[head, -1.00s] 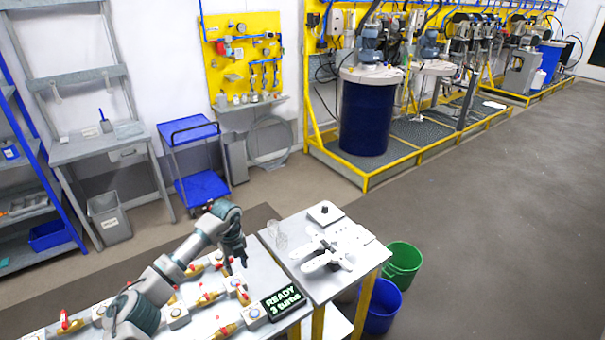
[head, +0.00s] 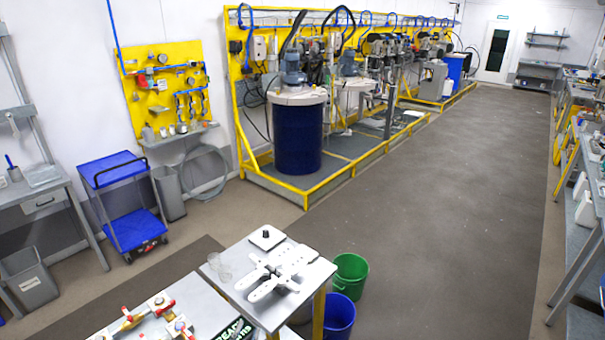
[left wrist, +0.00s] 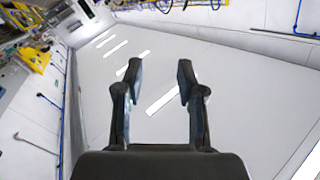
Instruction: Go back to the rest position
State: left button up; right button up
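My left gripper (left wrist: 159,70) shows in the left wrist view. Its two dark fingers stand apart with nothing between them, so it is open and empty. Behind it are a pale ceiling with white light strips and pale walls. No gripper or arm of mine shows in the head view now. My right gripper is in neither view.
A valve bench (head: 196,296) with red-handled fittings and a partly cut-off display (head: 234,330) is at the bottom. A grey table (head: 304,291) with white parts adjoins it. Green (head: 350,277) and blue (head: 339,316) buckets stand beside it. Open floor (head: 450,230) lies to the right.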

pick_arm(q)
jog(key=s+a+f+n+g+y, duration=0.2)
jog(key=s+a+f+g, duration=0.15)
jog(key=s+f, duration=0.3)
jog(key=s+a+f+n+g+y, duration=0.2)
jog(key=s+a+f+g, duration=0.15)
jog(key=s+f, duration=0.3)
jog(key=s+d+f+g+h, duration=0.1)
jog(key=s+f+g, duration=0.3)
jog(key=s, duration=0.4)
jog(key=s+f+g+h, duration=0.1)
jog(key=s+f+g, duration=0.25)
jog(key=s, duration=0.55)
notch_tip(320, 180, down, 24)
jog(key=g+b, duration=0.2)
jog(key=s+a+f+b, duration=0.1)
jog(key=s+a+f, duration=0.2)
jog(key=s+f, duration=1.6)
jog(key=shift+a+f+g+y, duration=0.15)
jog(key=shift+f+g+y, duration=0.15)
jog(key=shift+f+g, duration=0.1)
